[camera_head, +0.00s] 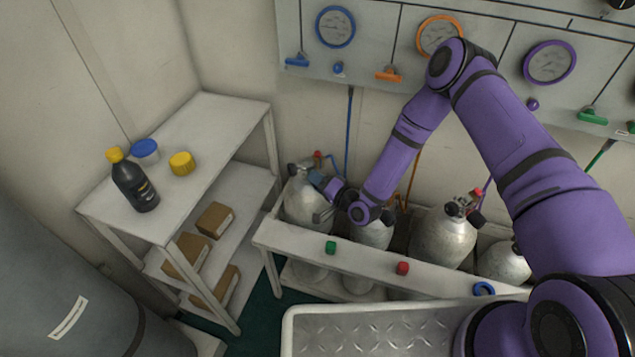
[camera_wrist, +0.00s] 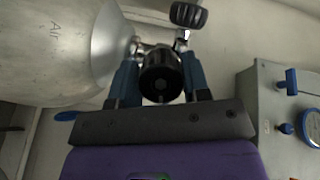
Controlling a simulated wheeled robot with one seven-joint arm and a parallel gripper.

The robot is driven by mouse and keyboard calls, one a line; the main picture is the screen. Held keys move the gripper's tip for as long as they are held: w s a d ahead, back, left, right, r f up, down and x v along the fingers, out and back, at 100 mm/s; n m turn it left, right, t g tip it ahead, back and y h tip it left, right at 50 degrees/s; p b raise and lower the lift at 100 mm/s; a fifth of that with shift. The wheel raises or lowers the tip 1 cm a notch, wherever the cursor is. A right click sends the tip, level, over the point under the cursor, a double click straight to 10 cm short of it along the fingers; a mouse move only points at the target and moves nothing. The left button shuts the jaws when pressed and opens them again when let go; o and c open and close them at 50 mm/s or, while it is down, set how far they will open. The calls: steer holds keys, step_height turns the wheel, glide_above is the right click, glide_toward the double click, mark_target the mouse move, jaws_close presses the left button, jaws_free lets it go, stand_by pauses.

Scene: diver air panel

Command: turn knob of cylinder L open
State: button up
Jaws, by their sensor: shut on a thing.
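The leftmost silver cylinder (camera_head: 300,205) stands in the rack below the panel; I take it as cylinder L, though no L shows. In the wrist view this cylinder (camera_wrist: 60,45) bears the word "Air". My gripper (camera_head: 317,179) is at its valve, coming from the right. In the wrist view my gripper (camera_wrist: 160,66) has its blue fingers on both sides of a round black knob (camera_wrist: 161,80) and is shut on it. The knob's far side is hidden. In the head view my fingers hide this knob. Another black ribbed knob (camera_wrist: 188,15) shows beyond it.
More cylinders (camera_head: 445,235) stand to the right behind the rack's white front rail (camera_head: 360,258), which carries small coloured caps. The gauge panel (camera_head: 365,45) hangs above. A white shelf (camera_head: 215,115) with a dark bottle (camera_head: 135,185) stands left. A metal tray (camera_head: 370,335) lies in front.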

steer(key=n+h, duration=0.1)
steer(key=n, duration=0.2)
steer(key=shift+r, duration=0.1)
steer(key=n+h, duration=0.1)
steer(key=n, duration=0.1)
steer(key=shift+n+h, duration=0.3)
steer(key=shift+h, duration=0.1)
steer(key=n+h, duration=0.1)
steer(key=n, duration=0.1)
steer(key=shift+a+n+h, duration=0.1)
steer(key=shift+n+h, duration=0.2)
steer(key=n+h, duration=0.1)
steer(key=n, duration=0.1)
steer(key=shift+n+t+h, duration=0.7)
steer(key=shift+n+h, duration=0.4)
steer(key=shift+n, duration=0.4)
steer(key=n+t+h, duration=0.1)
steer(key=n, duration=0.2)
steer(key=shift+s+a+h, duration=0.1)
steer(key=shift+h, duration=0.2)
steer(key=n+t, duration=0.1)
steer(key=n, duration=0.1)
steer(key=shift+n+h, duration=0.3)
steer(key=shift+h, duration=0.1)
steer(key=shift+n+t+h, duration=0.4)
steer(key=shift+n+t, duration=0.4)
steer(key=shift+n, duration=0.5)
